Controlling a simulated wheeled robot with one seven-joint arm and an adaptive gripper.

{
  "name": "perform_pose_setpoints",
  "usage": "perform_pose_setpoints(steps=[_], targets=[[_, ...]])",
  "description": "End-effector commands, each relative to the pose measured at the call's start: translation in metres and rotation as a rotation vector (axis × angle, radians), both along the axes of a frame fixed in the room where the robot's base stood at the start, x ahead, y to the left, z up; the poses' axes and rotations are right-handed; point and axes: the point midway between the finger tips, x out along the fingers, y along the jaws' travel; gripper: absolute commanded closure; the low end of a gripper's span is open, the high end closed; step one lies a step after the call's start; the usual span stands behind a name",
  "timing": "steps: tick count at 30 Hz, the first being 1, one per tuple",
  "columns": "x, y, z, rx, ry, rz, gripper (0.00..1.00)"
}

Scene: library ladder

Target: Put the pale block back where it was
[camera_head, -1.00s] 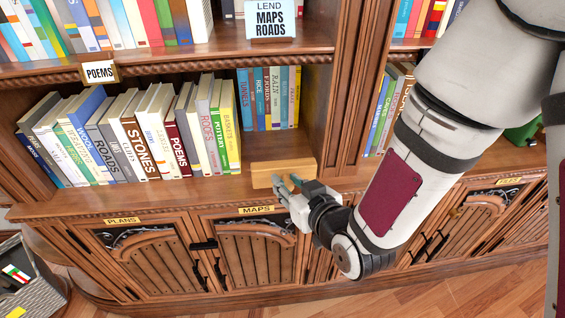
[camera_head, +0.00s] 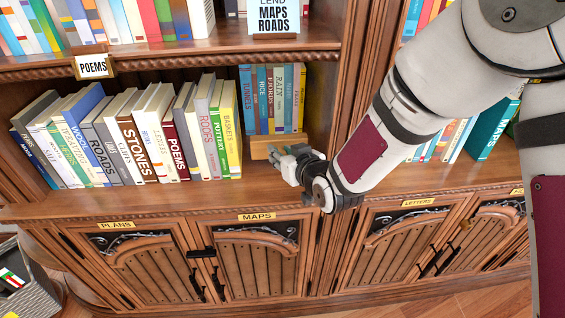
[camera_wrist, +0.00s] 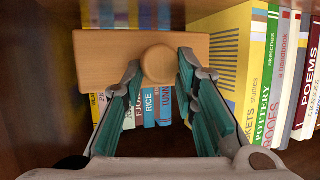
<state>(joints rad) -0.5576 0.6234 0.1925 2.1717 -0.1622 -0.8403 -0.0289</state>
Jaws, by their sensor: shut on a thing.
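The pale block (camera_head: 262,148) is a light wooden bar on the middle shelf, right of the yellow BASKETS book and in front of a short row of books. In the wrist view the block (camera_wrist: 112,55) lies across the view, with a round knob (camera_wrist: 159,64) on its near face. My gripper (camera_head: 277,157) is at the block's front, its teal-padded fingers (camera_wrist: 158,82) shut on the knob, one on each side. The gripper hides part of the block in the head view. I cannot tell whether the block touches the books behind it.
Leaning books (camera_head: 140,130) fill the shelf left of the block. The short row of books (camera_head: 272,98) stands upright behind it. A wooden upright (camera_head: 350,90) closes the bay on the right. Bare shelf edge (camera_head: 150,197) runs in front, above cabinet doors (camera_head: 255,262).

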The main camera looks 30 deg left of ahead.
Motion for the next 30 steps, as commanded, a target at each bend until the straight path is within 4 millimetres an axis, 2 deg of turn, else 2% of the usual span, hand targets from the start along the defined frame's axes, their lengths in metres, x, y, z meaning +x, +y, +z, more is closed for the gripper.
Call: perform_pose_setpoints(steps=[6,17,18,20,30], targets=[[-0.001,0.0,-0.029,-0.003,0.001,0.001,1.0],[0.0,0.0,-0.033,0.0,-0.001,0.001,1.0],[-0.001,0.0,-0.033,-0.001,0.0,0.0,0.69],[-0.001,0.0,-0.032,-0.001,0.001,0.0,0.55],[-0.001,0.0,-0.031,-0.001,0.001,0.0,0.53]])
